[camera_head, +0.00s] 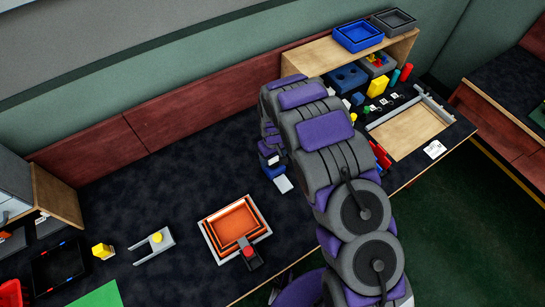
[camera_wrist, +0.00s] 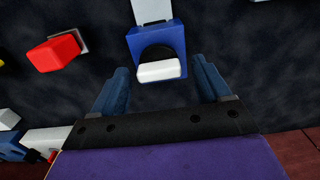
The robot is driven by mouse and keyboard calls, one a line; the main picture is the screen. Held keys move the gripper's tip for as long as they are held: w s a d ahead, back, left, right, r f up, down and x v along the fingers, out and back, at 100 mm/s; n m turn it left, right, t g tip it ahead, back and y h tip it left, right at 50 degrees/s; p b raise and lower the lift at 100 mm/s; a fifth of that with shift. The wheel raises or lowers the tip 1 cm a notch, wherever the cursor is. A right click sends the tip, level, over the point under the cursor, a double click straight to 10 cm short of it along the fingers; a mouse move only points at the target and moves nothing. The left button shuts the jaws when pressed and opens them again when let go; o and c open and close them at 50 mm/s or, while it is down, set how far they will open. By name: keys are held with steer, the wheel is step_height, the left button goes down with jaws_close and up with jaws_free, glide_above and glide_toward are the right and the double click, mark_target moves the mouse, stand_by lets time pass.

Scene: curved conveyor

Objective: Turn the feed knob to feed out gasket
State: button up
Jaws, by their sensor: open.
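A blue box (camera_wrist: 170,38) with a dark round face and a white bar-shaped knob (camera_wrist: 158,71) is in the wrist view, at the upper middle. A pale flat strip (camera_wrist: 150,10) extends from its far side. My gripper (camera_wrist: 161,72) is open, one blue finger on each side of the knob, with gaps visible on both sides. Whether the fingertips reach the knob's depth is unclear. In the head view, the blue box (camera_head: 272,167) and pale strip (camera_head: 283,184) show beside my arm, which hides much of that spot.
A red block (camera_wrist: 55,52) lies left of the box in the wrist view. In the head view, an orange tray (camera_head: 262,220) stands in front, and a wooden shelf (camera_head: 322,58) with bins stands behind.

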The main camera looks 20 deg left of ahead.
steer(key=shift+d, duration=0.25)
steer(key=shift+a, duration=0.2)
steer(key=c, duration=1)
steer(key=shift+c, duration=0.2)
